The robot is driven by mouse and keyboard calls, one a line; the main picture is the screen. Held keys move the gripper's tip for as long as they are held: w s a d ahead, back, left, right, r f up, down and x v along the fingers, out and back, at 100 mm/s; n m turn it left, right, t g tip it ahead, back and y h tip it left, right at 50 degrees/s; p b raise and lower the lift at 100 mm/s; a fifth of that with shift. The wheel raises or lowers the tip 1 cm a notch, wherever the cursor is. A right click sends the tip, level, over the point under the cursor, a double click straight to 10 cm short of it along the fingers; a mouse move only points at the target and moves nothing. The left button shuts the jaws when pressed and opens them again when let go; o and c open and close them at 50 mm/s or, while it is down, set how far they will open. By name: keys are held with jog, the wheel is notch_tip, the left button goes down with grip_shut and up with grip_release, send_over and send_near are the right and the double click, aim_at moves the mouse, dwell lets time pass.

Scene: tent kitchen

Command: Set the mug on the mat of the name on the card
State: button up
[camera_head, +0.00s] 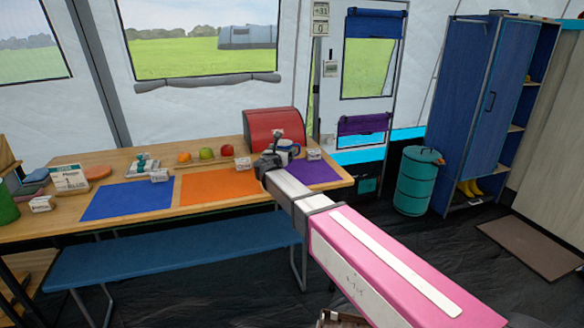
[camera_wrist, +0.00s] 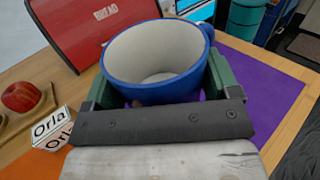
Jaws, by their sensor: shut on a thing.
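My gripper (camera_wrist: 165,82) is shut on the blue mug (camera_wrist: 165,92), which has a white inside and is upright between the green fingers. In the head view the mug (camera_head: 290,147) is partly hidden by my gripper (camera_head: 268,160), over the table's right end. The purple mat (camera_wrist: 262,95) lies under and to the right of the mug; it also shows in the head view (camera_head: 318,174). The orange mat (camera_head: 218,186) and the blue mat (camera_head: 127,199) lie to the left. A large white card (camera_head: 70,178) stands at the left; I cannot read it surely.
A name block reading "Orla" (camera_wrist: 50,130) stands by the orange mat. Blocks stand behind the blue mat (camera_head: 159,175) and purple mat (camera_head: 314,154), their names unreadable. A red bread bin (camera_head: 272,126) is behind the mug. Fruit, including a red apple (camera_head: 227,150), sits behind the orange mat.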

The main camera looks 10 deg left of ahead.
jog(key=d+f, duration=0.1)
jog(key=d, duration=0.1)
jog(key=d+f, duration=0.1)
jog(key=shift+d+f, duration=0.1)
jog(key=shift+d, duration=0.25)
jog(key=shift+f, duration=2)
jog(key=o, duration=0.9)
jog(key=shift+f, duration=0.1)
jog(key=shift+o, duration=0.2)
jog(key=shift+s, duration=0.3)
jog(key=s, duration=0.3)
jog(key=s+a, duration=0.1)
jog(key=s, duration=0.7)
jog(key=shift+s+a, duration=0.15)
jog(key=shift+a, duration=0.1)
